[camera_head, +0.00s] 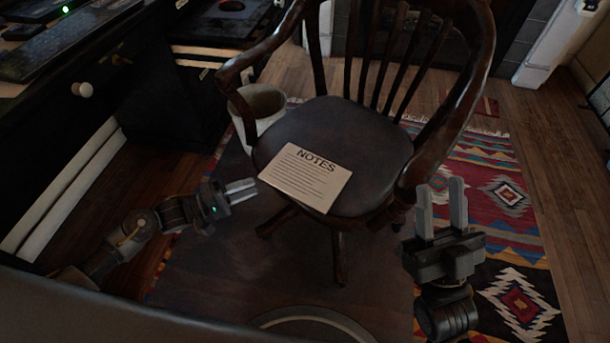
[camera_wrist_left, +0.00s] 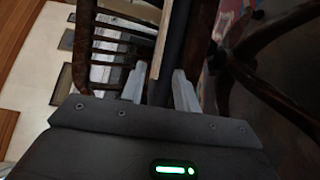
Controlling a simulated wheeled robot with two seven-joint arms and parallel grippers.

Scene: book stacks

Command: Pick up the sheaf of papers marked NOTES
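The sheaf of papers marked NOTES (camera_head: 306,180) lies flat on the dark wooden chair seat (camera_head: 375,150), with its near left corner jutting past the seat edge. My left gripper (camera_head: 256,186) is open and empty, just left of the sheaf and apart from it. In the left wrist view, the sheaf (camera_wrist_left: 160,45) shows edge-on as a thin pale strip just beyond the gap between the open left fingers (camera_wrist_left: 158,85). My right gripper (camera_head: 441,192) is open and empty, pointing up at the right of the chair, away from the sheaf.
The chair's curved armrests (camera_head: 240,65) and spindled back rise around the seat. A pale bin (camera_head: 262,103) stands behind the seat at left. A dark desk (camera_head: 60,120) fills the left side. A patterned rug (camera_head: 500,190) covers the floor at right.

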